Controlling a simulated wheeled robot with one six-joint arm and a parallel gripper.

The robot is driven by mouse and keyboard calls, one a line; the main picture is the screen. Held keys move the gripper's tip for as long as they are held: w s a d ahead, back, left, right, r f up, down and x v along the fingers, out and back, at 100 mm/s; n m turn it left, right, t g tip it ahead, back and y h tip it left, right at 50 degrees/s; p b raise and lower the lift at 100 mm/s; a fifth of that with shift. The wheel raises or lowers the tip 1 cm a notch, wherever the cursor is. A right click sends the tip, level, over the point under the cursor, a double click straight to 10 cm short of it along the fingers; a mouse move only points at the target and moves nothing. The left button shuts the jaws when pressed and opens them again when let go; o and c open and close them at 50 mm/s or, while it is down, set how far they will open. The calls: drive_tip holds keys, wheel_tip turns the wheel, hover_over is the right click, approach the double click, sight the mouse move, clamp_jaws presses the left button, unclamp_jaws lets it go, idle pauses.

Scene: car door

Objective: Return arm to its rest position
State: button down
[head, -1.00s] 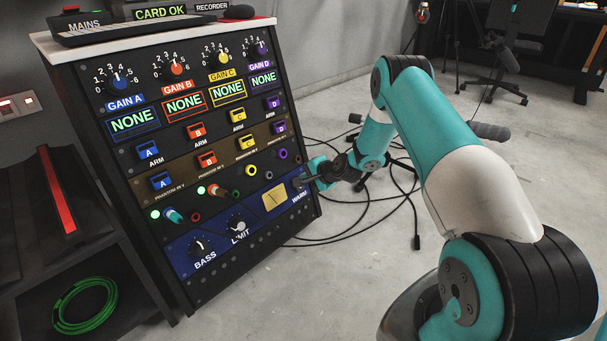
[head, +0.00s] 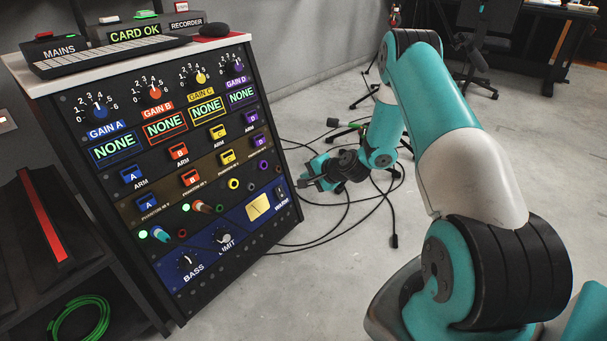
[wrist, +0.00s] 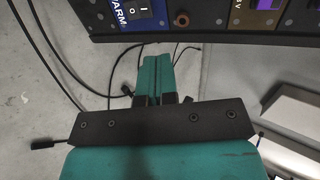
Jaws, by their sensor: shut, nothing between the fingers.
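My gripper (head: 312,181) is in the head view just right of the audio rack (head: 165,160), apart from its front panel. In the wrist view the two teal fingers (wrist: 155,78) are pressed together with nothing between them. The WARM rocker switch (wrist: 137,10) shows at the top of the wrist view, beyond the fingertips. My teal and white arm reaches from the lower right of the head view, bent over at the elbow.
Black cables (head: 345,215) lie looped on the floor under my gripper. A blue-green plug (head: 160,234) and a brown one (head: 203,207) stick out of the rack's lower sockets. A green coiled cable (head: 82,318) lies at lower left. The floor right of the rack is mostly open.

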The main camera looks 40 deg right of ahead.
drive_tip(key=a+r+n+g+y+p, duration=0.25)
drive_tip(key=a+r+n, duration=0.35)
drive_tip(key=a+r, duration=0.55)
drive_tip(key=s+a+r+n+g+y+p, duration=0.1)
drive_tip(key=s+a+r+n+g, duration=0.1)
drive_tip(key=s+a+r+n, duration=0.3)
drive_tip(key=s+a+r+n+g+y, duration=0.1)
drive_tip(key=s+a+r+n+g, duration=0.15)
drive_tip(key=a+r, duration=0.55)
drive_tip(key=s+a+r+n+g+h+p, duration=0.1)
drive_tip(key=s+a+r+n, duration=0.2)
drive_tip(key=s, duration=0.6)
drive_tip(key=s+a+r+n+g+h+p, duration=0.1)
drive_tip(key=s+r+n+g, duration=0.2)
drive_tip(key=s, duration=0.5)
drive_tip(key=s+a+r+n+h+p, duration=0.1)
drive_tip(key=s+a+r+n, duration=0.3)
drive_tip(key=s, duration=0.5)
wheel_tip(320, 180, up, 38)
drive_tip(key=d+m+p, duration=0.1)
drive_tip(key=p, duration=3.6)
drive_tip(key=shift+w+d, duration=0.2)
drive_tip(key=shift+w, duration=0.05)
drive_tip(key=c, duration=1.8)
unclamp_jaws()
drive_tip(key=shift+r, duration=0.1)
